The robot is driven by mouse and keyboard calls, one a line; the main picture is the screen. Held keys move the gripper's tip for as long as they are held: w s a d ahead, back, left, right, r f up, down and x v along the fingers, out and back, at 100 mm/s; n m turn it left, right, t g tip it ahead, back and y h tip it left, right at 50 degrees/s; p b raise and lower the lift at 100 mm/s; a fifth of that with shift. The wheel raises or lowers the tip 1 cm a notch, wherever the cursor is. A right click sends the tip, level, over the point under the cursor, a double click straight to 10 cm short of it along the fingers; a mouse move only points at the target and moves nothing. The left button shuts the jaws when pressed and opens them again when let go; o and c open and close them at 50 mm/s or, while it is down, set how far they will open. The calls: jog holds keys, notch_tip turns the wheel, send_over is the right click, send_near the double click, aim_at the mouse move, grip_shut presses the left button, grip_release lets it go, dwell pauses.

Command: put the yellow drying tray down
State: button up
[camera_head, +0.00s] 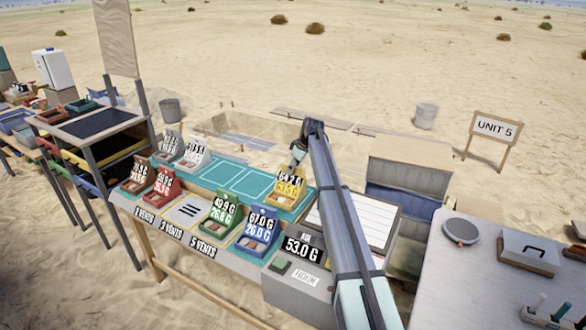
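The yellow drying tray (284,201) is at the right end of the teal mat (240,178) on the sorting table, with a numbered card standing at its back. I cannot tell whether its base touches the mat. My gripper (296,164) is just above and behind the card's top edge, pointing down. The fingers are small in view, and I cannot tell whether they are closed on the tray.
A grey scale (299,274) reading 53.0 G stands at front right. The mat's middle is clear.

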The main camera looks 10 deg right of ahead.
jog(key=b+v, duration=0.2)
jog(key=v, duration=1)
jog(key=shift+b, duration=0.4)
